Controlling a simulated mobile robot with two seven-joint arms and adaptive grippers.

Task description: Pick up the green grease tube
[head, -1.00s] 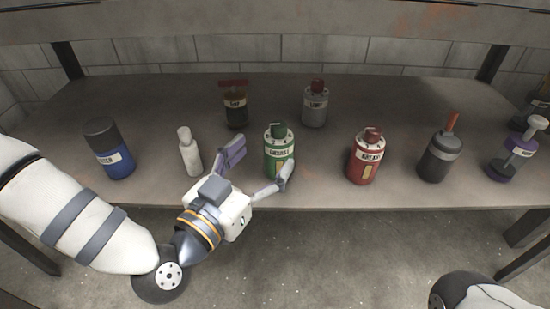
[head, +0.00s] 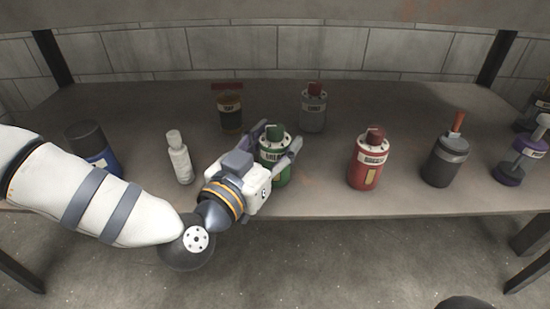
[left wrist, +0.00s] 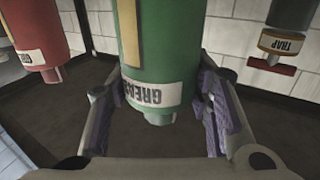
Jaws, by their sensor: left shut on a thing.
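The green grease tube (head: 275,172) stands upright near the front of the shelf in the head view. My left gripper (head: 279,139) is shut on it, with one finger on each side of its body. In the left wrist view the green tube (left wrist: 158,50) fills the middle, upside down in the picture, with its white label between the purple finger pads of the left gripper (left wrist: 162,92). I cannot tell whether its base touches the shelf. My right gripper is not in view.
On the shelf (head: 330,190), a red grease container (head: 365,172) stands to the right and a white bottle (head: 180,163) to the left. A brown container (head: 231,118) and a grey one (head: 312,112) stand behind. A dark can (head: 444,165) is farther right.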

